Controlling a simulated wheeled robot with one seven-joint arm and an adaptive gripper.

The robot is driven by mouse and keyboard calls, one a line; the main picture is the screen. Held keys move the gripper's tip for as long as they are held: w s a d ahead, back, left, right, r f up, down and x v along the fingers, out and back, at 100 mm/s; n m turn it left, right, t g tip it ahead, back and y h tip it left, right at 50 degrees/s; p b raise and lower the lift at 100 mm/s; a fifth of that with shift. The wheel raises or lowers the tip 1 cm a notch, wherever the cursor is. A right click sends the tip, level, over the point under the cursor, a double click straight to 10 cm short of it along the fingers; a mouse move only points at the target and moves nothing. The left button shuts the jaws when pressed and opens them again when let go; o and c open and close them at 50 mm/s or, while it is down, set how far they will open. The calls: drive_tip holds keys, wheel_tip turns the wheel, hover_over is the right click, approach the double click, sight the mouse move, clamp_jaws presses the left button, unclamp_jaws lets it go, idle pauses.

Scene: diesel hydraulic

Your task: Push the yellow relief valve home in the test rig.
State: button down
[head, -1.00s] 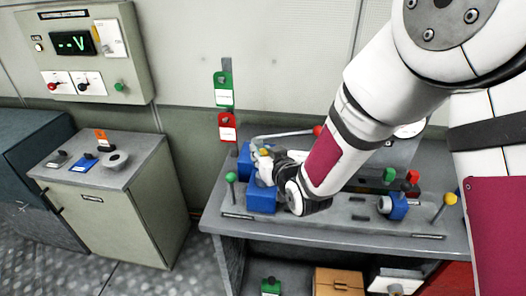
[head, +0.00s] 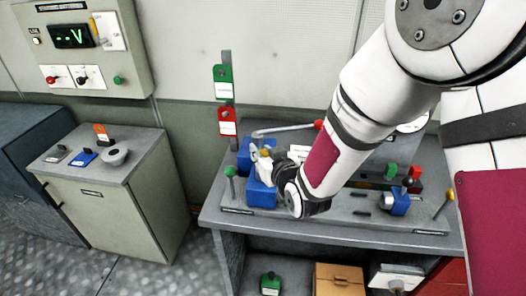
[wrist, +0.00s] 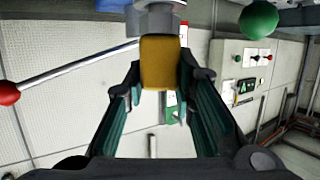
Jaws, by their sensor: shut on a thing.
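The yellow relief valve (wrist: 160,62) is a yellow block between the two fingers of my gripper (wrist: 161,78) in the wrist view. The gripper is shut on it. A grey cylindrical part (wrist: 154,20) lies directly beyond the valve; I cannot tell how deep the valve sits in it. In the head view a little yellow of the valve (head: 265,153) shows at my gripper (head: 267,165), beside the blue blocks (head: 261,195) of the test rig at the bench's left end. My gripper and wrist hide most of the contact.
A red-knobbed lever (head: 290,128) runs behind my gripper. A green-knobbed post (head: 230,173) stands to its left. Another blue block (head: 399,202) and a yellow-knobbed post (head: 448,197) stand at the right. A side cabinet (head: 105,205) is separate, with floor between.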

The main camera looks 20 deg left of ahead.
drive_tip(key=shift+f, duration=0.15)
drive_tip(key=c, duration=1.3)
unclamp_jaws()
drive_tip(key=shift+s, duration=0.1)
